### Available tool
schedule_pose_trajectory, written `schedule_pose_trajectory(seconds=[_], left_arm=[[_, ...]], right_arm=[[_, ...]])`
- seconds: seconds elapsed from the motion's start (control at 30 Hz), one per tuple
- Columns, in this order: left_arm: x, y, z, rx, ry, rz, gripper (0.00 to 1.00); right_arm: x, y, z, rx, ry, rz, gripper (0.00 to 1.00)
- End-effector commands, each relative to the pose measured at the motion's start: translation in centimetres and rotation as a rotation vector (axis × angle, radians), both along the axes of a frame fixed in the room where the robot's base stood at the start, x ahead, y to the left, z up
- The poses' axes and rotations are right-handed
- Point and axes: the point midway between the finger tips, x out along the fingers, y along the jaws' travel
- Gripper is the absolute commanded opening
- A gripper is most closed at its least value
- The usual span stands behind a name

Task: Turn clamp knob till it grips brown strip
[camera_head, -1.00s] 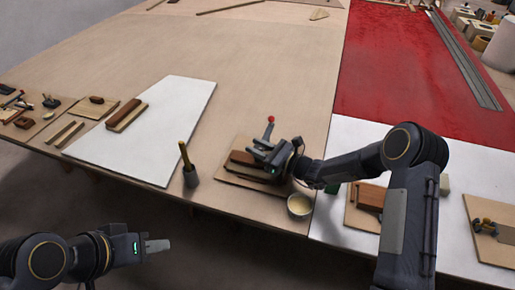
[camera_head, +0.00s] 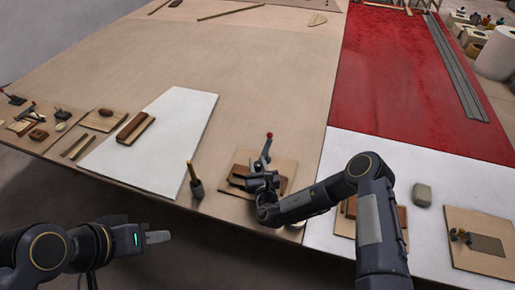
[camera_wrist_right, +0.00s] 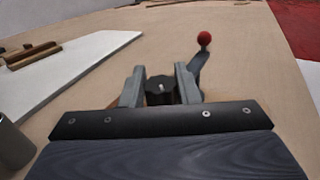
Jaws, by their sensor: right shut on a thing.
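The clamp stands on a light board (camera_head: 287,166) near the table's front edge. Its lever with a red ball (camera_head: 268,136) sticks up at the back; the ball also shows in the right wrist view (camera_wrist_right: 203,38). The dark clamp knob (camera_wrist_right: 159,88) sits between the fingers of my right gripper (camera_head: 262,176), which is shut on it. The brown strip (camera_head: 239,171) lies on the board, partly hidden by my gripper; whether the clamp touches it cannot be told. My left gripper (camera_head: 157,238) hangs empty before the table's front edge; its finger gap is not clear.
A dark pot with a yellow-handled tool (camera_head: 196,187) stands left of the board. A pale bowl (camera_head: 299,224) is mostly hidden by my right forearm. A white sheet (camera_head: 165,145) lies to the left. Another board with a small clamp (camera_head: 461,236) lies at the right.

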Motion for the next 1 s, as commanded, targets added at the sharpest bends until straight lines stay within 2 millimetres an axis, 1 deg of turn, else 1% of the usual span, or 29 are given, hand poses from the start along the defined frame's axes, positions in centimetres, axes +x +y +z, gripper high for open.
schedule_pose_trajectory(seconds=[0.03,0.1,0.2,0.33,0.47,0.57,0.8,1.0], left_arm=[[0.0,0.0,2.5,0.000,0.000,0.000,0.36],[0.0,0.0,3.6,0.000,0.001,0.000,0.36],[0.0,0.0,4.6,0.000,0.001,0.000,0.36],[0.0,0.0,4.9,0.000,0.001,0.000,0.36],[0.0,0.0,4.7,0.000,0.001,0.000,0.36],[0.0,0.0,4.2,0.000,0.001,0.000,0.36],[0.0,0.0,2.1,0.000,0.001,0.000,0.36],[0.0,0.0,0.3,0.000,0.001,0.000,0.36]], right_arm=[[-0.1,0.1,0.9,0.007,0.006,-0.045,0.06],[-0.1,0.0,0.7,0.005,0.005,-0.106,0.06],[-0.1,0.0,0.4,0.005,0.003,-0.198,0.06],[0.0,0.0,0.1,0.004,0.000,-0.323,0.06],[0.0,0.0,-0.2,0.001,-0.002,-0.445,0.06],[0.0,0.0,-0.3,0.000,-0.003,-0.538,0.06],[0.1,0.0,-0.5,0.000,-0.006,-0.736,0.06],[0.1,-0.1,-0.4,-0.002,-0.008,-0.857,0.06]])
